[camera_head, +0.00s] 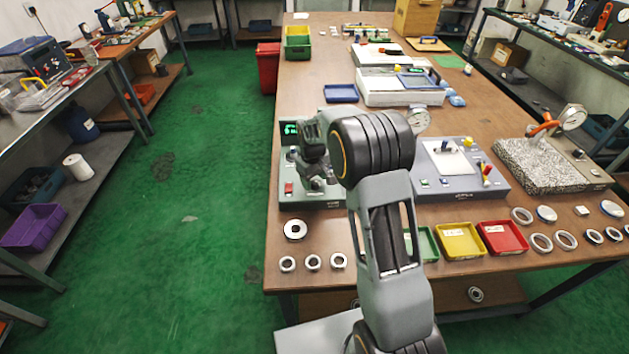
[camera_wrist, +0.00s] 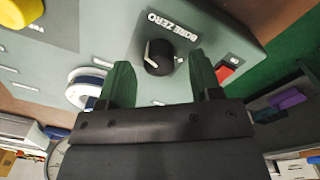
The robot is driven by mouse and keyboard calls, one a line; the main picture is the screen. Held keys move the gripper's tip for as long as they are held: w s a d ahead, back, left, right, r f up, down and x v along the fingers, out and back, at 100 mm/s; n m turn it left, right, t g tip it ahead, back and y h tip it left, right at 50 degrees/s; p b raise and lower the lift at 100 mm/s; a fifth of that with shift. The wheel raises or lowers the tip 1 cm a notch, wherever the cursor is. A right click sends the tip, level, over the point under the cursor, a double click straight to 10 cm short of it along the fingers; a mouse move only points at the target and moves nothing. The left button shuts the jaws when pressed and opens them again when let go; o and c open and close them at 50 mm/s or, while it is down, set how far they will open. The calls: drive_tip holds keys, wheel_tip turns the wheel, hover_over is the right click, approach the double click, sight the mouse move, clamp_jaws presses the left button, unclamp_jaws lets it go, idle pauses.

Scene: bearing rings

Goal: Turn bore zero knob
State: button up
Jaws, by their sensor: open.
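The bore zero knob (camera_wrist: 158,58) is a small black round knob with a pale pointer line, on a grey-green instrument panel beside the printed BORE ZERO label. My gripper (camera_wrist: 162,80) is open and empty, its two green-toned fingers apart. In the wrist view the fingertips lie either side of the knob, with visible gaps; whether they reach its depth I cannot tell. In the head view my gripper (camera_head: 318,183) is over the left instrument (camera_head: 325,201), and the knob is not discernible behind my arm.
Close to the knob are a red button (camera_wrist: 226,72), a white-and-blue ring-shaped part (camera_wrist: 84,88) and a yellow knob (camera_wrist: 20,10). Several bearing rings, a green tray, a yellow tray (camera_head: 460,241) and a red tray (camera_head: 503,238) line the bench front. A grey instrument (camera_head: 468,186) stands right.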

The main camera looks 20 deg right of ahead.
drive_tip(key=shift+f, duration=0.75)
drive_tip(key=shift+c, duration=0.4)
drive_tip(key=c, duration=0.9)
drive_tip(key=shift+o, duration=0.2)
drive_tip(key=m+b, duration=0.1)
drive_tip(key=m, duration=1)
drive_tip(key=shift+m+b, duration=0.3)
